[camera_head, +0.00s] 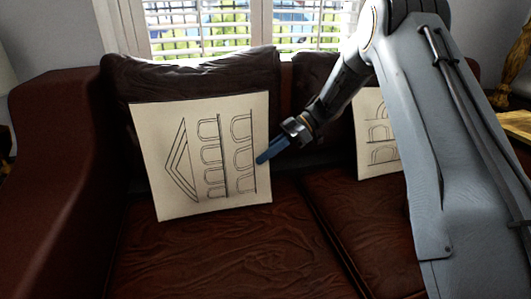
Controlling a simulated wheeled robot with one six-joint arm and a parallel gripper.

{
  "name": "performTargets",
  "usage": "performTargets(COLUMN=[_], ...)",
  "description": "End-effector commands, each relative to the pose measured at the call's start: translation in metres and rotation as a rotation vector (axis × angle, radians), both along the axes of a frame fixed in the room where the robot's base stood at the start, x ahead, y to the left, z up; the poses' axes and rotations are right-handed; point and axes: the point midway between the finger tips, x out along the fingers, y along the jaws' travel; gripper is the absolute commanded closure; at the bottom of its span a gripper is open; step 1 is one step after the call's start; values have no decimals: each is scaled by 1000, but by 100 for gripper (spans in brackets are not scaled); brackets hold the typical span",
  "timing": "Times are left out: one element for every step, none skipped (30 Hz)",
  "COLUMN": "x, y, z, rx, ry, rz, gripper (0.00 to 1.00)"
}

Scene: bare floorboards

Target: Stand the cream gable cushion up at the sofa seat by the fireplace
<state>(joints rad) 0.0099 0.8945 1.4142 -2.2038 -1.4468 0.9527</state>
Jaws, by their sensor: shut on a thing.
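The cream gable cushion (200,160) is square, with a black line drawing of a gable and rows of arches. It is upright, leaning back slightly, in front of the left back cushion of the dark red-brown leather sofa (60,150). Its drawing lies sideways, with the gable peak pointing left. Its lower edge is at the left seat (210,255); I cannot tell whether it touches. My gripper (268,153) comes from the right, with its blue fingers shut on the cushion's right edge. The fireplace is not in view.
A second cream cushion (372,150) with arches leans on the right part of the sofa, partly hidden behind my arm. A window with white blinds (205,30) is behind the sofa. The left armrest stands beside the gable cushion. The front of both seats is clear.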

Motion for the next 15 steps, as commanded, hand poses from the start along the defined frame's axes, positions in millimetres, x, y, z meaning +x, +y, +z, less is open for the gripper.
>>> performTargets(x=[1, 1, 1, 1, 1, 1, 1, 1, 1, 1, 1, 1, 1, 1, 1], y=[1, 1, 1, 1, 1, 1, 1, 1, 1, 1, 1, 1, 1, 1, 1], z=[-1, -2, -3, -3, -3, -3, -4, -3, -3, -3, -3, -3, -3, -3, -3], rx=[1, 2, 2, 2, 2, 2, 2, 2, 2, 2, 2, 2, 2, 1, 1], ry=[-1, 0, 0, 0, 0, 0, 0, 0, 0, 0, 0, 0, 0, -1, -1], rz=[0, 0, 0, 0, 0, 0, 0, 0, 0, 0, 0, 0, 0, 0, 0], gripper=[100, 100, 100, 100, 100, 100, 100, 100, 100, 100, 100, 88, 82, 77, 71])
